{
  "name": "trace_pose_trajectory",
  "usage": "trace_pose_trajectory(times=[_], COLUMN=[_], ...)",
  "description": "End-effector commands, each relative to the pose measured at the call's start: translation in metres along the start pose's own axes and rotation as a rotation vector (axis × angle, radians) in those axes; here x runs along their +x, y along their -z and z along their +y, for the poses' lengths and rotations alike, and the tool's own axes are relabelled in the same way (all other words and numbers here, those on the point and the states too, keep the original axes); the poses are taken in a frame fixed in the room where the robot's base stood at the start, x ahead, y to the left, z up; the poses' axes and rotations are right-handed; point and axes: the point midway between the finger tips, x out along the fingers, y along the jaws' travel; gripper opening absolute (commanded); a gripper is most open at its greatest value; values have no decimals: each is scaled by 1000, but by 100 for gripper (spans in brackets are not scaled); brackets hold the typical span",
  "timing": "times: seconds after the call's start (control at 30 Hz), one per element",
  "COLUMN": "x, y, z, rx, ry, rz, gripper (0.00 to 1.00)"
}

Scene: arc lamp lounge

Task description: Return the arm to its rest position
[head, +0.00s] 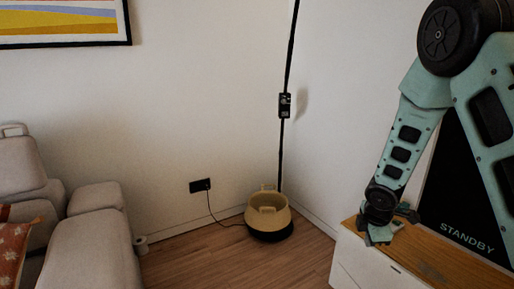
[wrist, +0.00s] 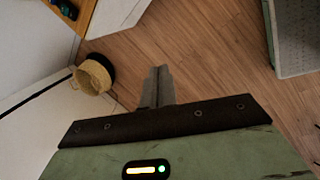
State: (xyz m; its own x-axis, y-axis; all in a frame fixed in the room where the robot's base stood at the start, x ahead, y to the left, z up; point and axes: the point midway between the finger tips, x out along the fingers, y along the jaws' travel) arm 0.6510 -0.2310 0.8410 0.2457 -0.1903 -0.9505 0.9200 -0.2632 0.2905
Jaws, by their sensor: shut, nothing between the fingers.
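My arm, in pale green and black, hangs at the right of the head view. My gripper (head: 378,238) points down at its lower end, in front of or above the near end of a low white cabinet (head: 372,268) with a wooden top. I cannot tell its exact height over the cabinet. In the wrist view the two grey fingers (wrist: 157,84) lie together with nothing between them, and bare wooden floor shows behind them.
A beige basket (head: 266,212) stands in the corner around or beside the lamp pole (head: 290,50); the wrist view shows it too (wrist: 88,82). A cable runs to a wall socket (head: 200,186). A grey sofa (head: 85,245) is at left. A black STANDBY screen (head: 462,190) stands behind my arm.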

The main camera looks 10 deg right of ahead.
Motion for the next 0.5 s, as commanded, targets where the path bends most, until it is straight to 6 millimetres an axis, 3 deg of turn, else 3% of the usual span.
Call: trace_pose_trajectory(times=[0.03,0.2,0.33,0.5], x=[-32,-116,-178,-246], y=[30,109,151,178], z=[-5,-52,-108,-190], rx=[56,262,390,514], ry=[-1,60,140,250], rz=[25,83,107,103], gripper=[0,0,0,0])
